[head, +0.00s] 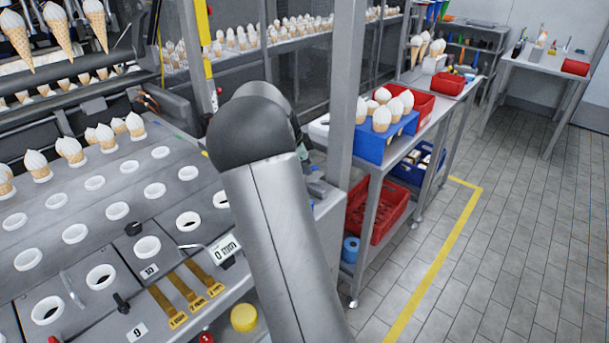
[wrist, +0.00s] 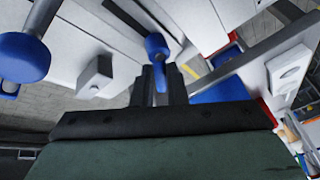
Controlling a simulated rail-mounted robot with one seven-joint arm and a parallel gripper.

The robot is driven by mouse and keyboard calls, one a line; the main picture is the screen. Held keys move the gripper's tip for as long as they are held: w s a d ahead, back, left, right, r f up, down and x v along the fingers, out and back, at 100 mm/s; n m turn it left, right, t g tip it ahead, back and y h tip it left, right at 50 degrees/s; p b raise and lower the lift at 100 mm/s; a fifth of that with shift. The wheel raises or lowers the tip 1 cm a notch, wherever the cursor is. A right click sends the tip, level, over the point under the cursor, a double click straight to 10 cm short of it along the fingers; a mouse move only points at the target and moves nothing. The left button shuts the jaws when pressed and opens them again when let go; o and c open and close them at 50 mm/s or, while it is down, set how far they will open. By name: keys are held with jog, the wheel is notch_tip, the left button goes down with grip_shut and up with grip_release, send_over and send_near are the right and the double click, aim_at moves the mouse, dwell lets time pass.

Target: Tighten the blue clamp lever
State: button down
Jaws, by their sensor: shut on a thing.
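In the wrist view, the blue clamp lever (wrist: 156,47) has a rounded head and a narrower shank that runs down between the dark fingers of my gripper (wrist: 161,84). The fingers are shut on the shank, and the head sticks out beyond their tips. The lever sits against pale grey machine panels.
A larger blue knob (wrist: 22,58) and a grey block (wrist: 96,76) stand to the left in the wrist view. In the head view, a plate with white rings (head: 75,234) lies left of my arm. A grey post (head: 345,90) and a shelf with a blue cone box (head: 370,147) stand right. The tiled floor is clear.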

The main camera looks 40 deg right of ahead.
jog(key=n, duration=0.1)
jog(key=n+t+b, duration=0.2)
jog(key=n, duration=0.1)
jog(key=shift+w+d, duration=0.2)
jog(key=shift+w, duration=0.05)
jog(key=shift+w+n+t+y+b, duration=0.15)
jog(key=shift+n+t+y+b, duration=0.2)
jog(key=shift+n, duration=0.4)
jog(key=shift+w+n+t+y+b, duration=0.15)
jog(key=shift+n+b, duration=0.25)
jog(key=shift+n, duration=0.35)
jog(key=shift+r, duration=0.1)
jog(key=c, duration=1.5)
grip_release()
jog(key=shift+o, duration=0.2)
jog(key=shift+s, duration=0.1)
jog(key=v, duration=1.7)
jog(key=shift+r, duration=0.2)
